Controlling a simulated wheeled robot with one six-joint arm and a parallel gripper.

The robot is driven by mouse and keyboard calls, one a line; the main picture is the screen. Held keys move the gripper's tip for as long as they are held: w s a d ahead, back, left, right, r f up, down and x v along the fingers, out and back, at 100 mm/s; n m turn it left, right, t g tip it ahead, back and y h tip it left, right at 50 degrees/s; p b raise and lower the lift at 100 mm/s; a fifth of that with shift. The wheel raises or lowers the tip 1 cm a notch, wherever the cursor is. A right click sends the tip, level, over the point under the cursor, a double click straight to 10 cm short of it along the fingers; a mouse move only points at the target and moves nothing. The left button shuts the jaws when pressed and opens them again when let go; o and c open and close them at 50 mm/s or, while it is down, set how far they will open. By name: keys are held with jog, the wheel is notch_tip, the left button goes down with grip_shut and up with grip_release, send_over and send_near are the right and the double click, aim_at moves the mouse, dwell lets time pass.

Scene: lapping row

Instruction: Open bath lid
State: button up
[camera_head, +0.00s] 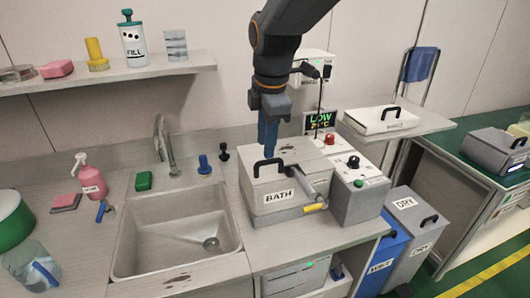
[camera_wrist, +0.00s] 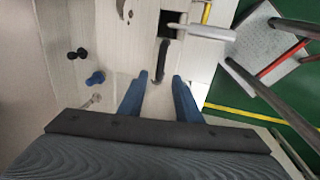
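The bath is a pale grey box (camera_head: 295,211) labelled BATH, on the counter right of the sink. Its lid (camera_head: 290,157) lies flat on top, with a black arched handle (camera_head: 268,162). My gripper (camera_head: 267,150) points down over the lid, with its fingers close to the handle; the head view does not show whether they touch it. In the wrist view my gripper (camera_wrist: 162,75) has its two blue fingers spread apart. The black handle (camera_wrist: 162,58) lies in line with the gap between them, mostly beyond the fingertips. Nothing is gripped.
A control box (camera_head: 356,199) with knobs stands against the bath's right side. The sink (camera_head: 175,235) and tap (camera_head: 166,145) are left. A shelf with bottles (camera_head: 133,45) hangs at upper left.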

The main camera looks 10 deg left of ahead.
aim_at(265, 161)
jog(key=shift+w+a+f+p, duration=0.1)
jog(key=shift+w+f+p, duration=0.05)
jog(key=shift+f, duration=0.65)
jog(key=shift+w+a+f+p, duration=0.1)
jog(key=shift+w+f+p, duration=0.1)
jog(key=shift+f, duration=0.6)
jog(key=shift+w+f+p, duration=0.1)
jog(key=shift+f+p, duration=0.05)
jog(key=shift+f, duration=0.65)
grip_shut()
